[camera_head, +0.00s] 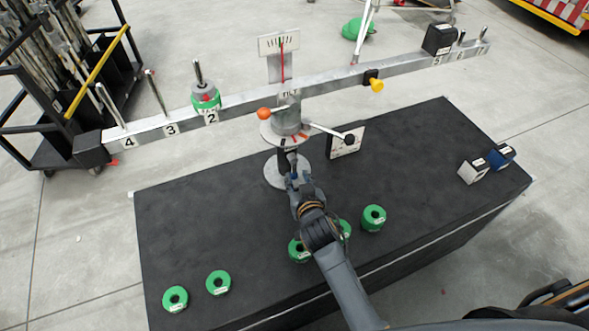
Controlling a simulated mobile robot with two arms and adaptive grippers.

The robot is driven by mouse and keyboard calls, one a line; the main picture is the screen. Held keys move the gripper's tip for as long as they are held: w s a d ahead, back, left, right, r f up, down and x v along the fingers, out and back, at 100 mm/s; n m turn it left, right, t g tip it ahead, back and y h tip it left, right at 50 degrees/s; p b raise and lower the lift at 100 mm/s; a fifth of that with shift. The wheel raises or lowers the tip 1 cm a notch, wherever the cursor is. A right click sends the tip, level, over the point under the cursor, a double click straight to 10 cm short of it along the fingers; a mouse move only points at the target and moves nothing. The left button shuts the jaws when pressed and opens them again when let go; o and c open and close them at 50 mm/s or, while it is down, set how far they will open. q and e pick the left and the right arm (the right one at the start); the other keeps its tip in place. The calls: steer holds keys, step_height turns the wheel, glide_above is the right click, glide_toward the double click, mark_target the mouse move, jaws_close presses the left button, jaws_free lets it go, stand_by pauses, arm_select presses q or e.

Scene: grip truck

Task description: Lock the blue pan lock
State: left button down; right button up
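A balance scale with a long grey beam (330,85) stands on a black-topped table. Its round post (287,120) carries an orange knob (264,113) on the left and a lever with a black knob (349,140) on the right. No part that I can clearly name as the blue pan lock shows; a small bluish patch appears at my gripper, and I cannot tell what it belongs to. My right gripper (292,165) is at the foot of the post, over the round base plate (275,171); whether its fingers touch anything is unclear. My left gripper is not in view.
Several green ring weights lie at the front, including one (374,218) right of my arm. Another green weight (206,99) sits on a beam peg. Small blue (501,156) and white (472,170) blocks stand at the table's right. The left part of the black tabletop (190,215) is clear.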

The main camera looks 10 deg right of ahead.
mark_target(294, 168)
steer(key=x, duration=0.5)
steer(key=shift+w+f, duration=0.15)
steer(key=shift+w, duration=0.15)
jaws_close()
